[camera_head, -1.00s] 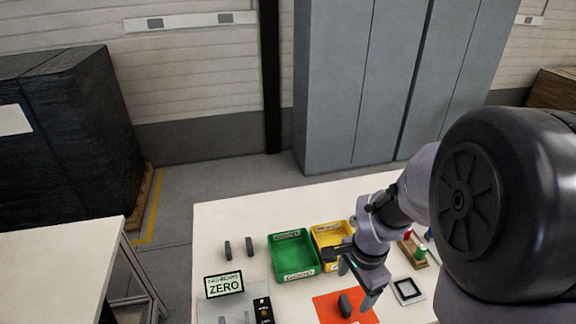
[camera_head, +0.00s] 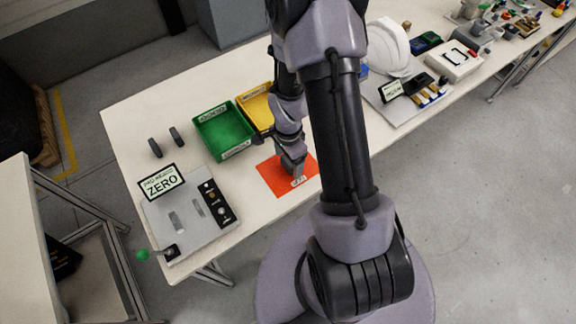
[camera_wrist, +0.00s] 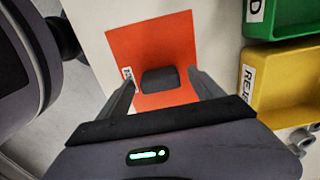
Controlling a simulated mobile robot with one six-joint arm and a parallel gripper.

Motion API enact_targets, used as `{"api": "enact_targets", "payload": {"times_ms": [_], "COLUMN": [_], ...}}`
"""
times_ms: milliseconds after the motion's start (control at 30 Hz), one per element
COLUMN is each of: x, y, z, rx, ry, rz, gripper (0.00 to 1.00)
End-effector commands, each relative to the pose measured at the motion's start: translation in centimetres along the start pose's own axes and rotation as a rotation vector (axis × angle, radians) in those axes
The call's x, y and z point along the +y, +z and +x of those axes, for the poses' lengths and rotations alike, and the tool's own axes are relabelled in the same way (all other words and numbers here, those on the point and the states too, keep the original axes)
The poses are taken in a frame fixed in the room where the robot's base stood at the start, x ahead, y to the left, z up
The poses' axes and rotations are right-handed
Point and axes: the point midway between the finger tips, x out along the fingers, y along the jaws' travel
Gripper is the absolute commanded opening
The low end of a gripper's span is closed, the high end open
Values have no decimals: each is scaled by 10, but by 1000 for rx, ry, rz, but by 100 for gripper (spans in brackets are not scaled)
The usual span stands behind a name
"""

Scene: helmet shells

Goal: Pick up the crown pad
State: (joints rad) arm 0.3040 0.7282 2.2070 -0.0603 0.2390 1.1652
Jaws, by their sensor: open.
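A dark grey pad (camera_wrist: 160,81), which looks like the crown pad, lies on the orange mat (camera_wrist: 120,42) in the wrist view. My gripper (camera_wrist: 162,77) is open, with one finger to each side of the pad and gaps between them. I cannot tell how high the fingertips are above the mat. In the head view my gripper (camera_head: 293,174) points down over the orange mat (camera_head: 268,176) and hides the pad.
A green bin (camera_head: 224,150) and a yellow bin (camera_head: 247,98) stand just beyond the mat. Two dark pads (camera_head: 155,148) stand at the left. A panel with a ZERO display (camera_head: 162,183) is front left. A white helmet shell (camera_head: 389,47) stands at the right.

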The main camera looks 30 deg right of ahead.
Motion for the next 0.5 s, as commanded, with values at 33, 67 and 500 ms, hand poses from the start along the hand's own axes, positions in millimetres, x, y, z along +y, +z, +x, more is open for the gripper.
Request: {"api": "enact_targets", "payload": {"times_ms": [33, 67, 500], "x": [0, 0, 0], "y": [0, 0, 0], "z": [7, 8, 7], "rx": [0, 0, 0], "ry": [1, 0, -1], "rz": [0, 1, 0], "gripper": [76, 76, 31]}}
